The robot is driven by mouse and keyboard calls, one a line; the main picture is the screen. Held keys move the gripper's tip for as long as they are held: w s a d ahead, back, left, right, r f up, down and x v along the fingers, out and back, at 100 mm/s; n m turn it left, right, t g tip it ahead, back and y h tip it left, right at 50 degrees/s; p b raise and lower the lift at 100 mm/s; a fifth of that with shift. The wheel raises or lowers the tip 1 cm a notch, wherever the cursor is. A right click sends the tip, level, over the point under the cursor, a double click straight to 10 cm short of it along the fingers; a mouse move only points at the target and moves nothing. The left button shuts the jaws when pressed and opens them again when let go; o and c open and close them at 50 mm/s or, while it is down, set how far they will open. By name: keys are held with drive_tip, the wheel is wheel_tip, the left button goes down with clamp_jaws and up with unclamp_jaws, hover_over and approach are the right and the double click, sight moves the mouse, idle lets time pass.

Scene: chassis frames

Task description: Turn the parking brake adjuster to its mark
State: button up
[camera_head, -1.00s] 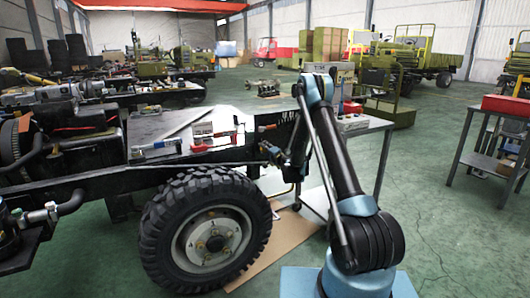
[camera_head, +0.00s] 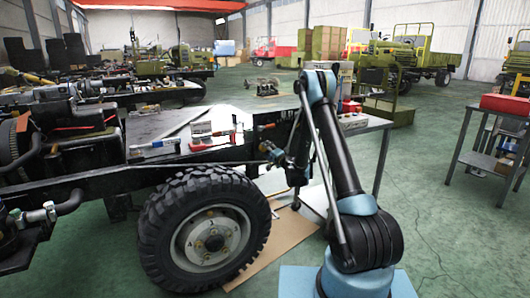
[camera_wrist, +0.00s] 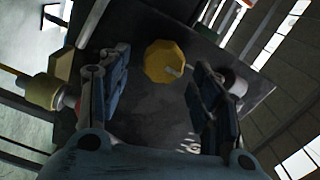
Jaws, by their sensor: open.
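The parking brake adjuster appears to be the yellow faceted knob (camera_wrist: 164,62) in the wrist view. A short pale stub or pointer shows at its right side; I cannot tell whether it is the mark. My gripper (camera_wrist: 158,84) is open, with one dark finger to the left of the knob and one to the right. The knob lies in the gap toward the far ends of the fingers, with no clear contact. In the head view my gripper (camera_head: 273,154) is small and dark beside the chassis end, and I cannot make out the knob there.
The chassis frame (camera_head: 95,184) and its wheel (camera_head: 207,238) stand left of my arm. A grey table (camera_head: 376,125) is behind the arm. A shelf cart with a red box (camera_head: 507,104) is at the right. Open green floor lies between.

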drive_tip(key=v, duration=0.3)
drive_tip(key=shift+s+d, duration=0.1)
drive_tip(key=shift+s, duration=0.05)
drive_tip(key=s+d+r+n+g+h, duration=0.1)
drive_tip(key=s+d+r+n+g, duration=0.25)
drive_tip(key=s+r, duration=0.65)
drive_tip(key=s+d+r+n+g, duration=0.35)
drive_tip(key=s+r, duration=0.35)
drive_tip(key=s, duration=0.5)
drive_tip(key=s+d+f+g+h, duration=0.2)
drive_tip(key=s+d, duration=0.4)
drive_tip(key=s, duration=0.7)
drive_tip(key=s+d+f+n+g+h, duration=0.1)
drive_tip(key=s+d+f+h, duration=0.3)
drive_tip(key=s, duration=0.9)
drive_tip(key=s+d+f+g+h, duration=0.2)
drive_tip(key=s+d+f+h, duration=0.1)
drive_tip(key=s+d, duration=0.7)
drive_tip(key=s+f, duration=0.1)
drive_tip(key=s, duration=0.3)
drive_tip(key=shift+d+f+g, duration=0.2)
drive_tip(key=shift+f+g, duration=0.05)
drive_tip(key=shift+g, duration=0.15)
